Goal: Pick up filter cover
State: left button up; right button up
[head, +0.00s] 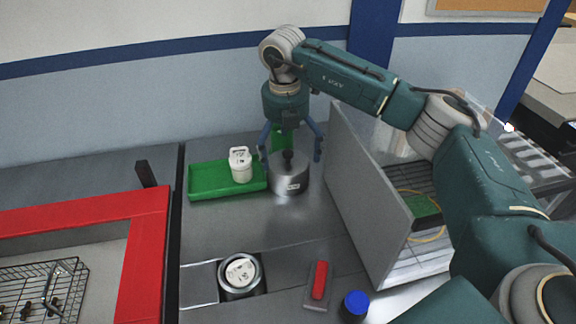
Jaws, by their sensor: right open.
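The filter cover (289,182) seems to be the round silver metal piece with a dark knob on top and a small white label. It stands upright on the grey worktop, beside the right end of the green tray (207,192). My right gripper (290,157) points down over it, with its blue fingers spread to the left and right of the knob. The gripper is open and holds nothing; whether a finger touches the cover cannot be told. A round metal housing (224,289) with a white labelled part inside sits nearer the front. My left gripper is not in view.
A white canister (240,165) stands on the green tray. A grey upright panel (368,205) rises close to the right of the cover. A red-handled tool (320,280) and a blue-capped item (355,304) lie in front. A red frame (148,255) is at left.

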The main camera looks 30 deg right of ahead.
aim_at(288, 161)
jog(key=f, duration=0.1)
jog(key=f+p, duration=0.1)
jog(key=f, duration=0.1)
jog(key=f+p, duration=0.1)
jog(key=shift+w+f, duration=0.15)
jog(key=shift+w, duration=0.15)
jog(key=shift+w+f, duration=0.1)
jog(key=shift+f, duration=0.6)
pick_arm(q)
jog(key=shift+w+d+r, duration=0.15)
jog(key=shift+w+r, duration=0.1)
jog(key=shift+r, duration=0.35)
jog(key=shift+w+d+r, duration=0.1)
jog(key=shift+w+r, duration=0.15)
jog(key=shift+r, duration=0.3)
pick_arm(e)
jog(key=c, duration=1.1)
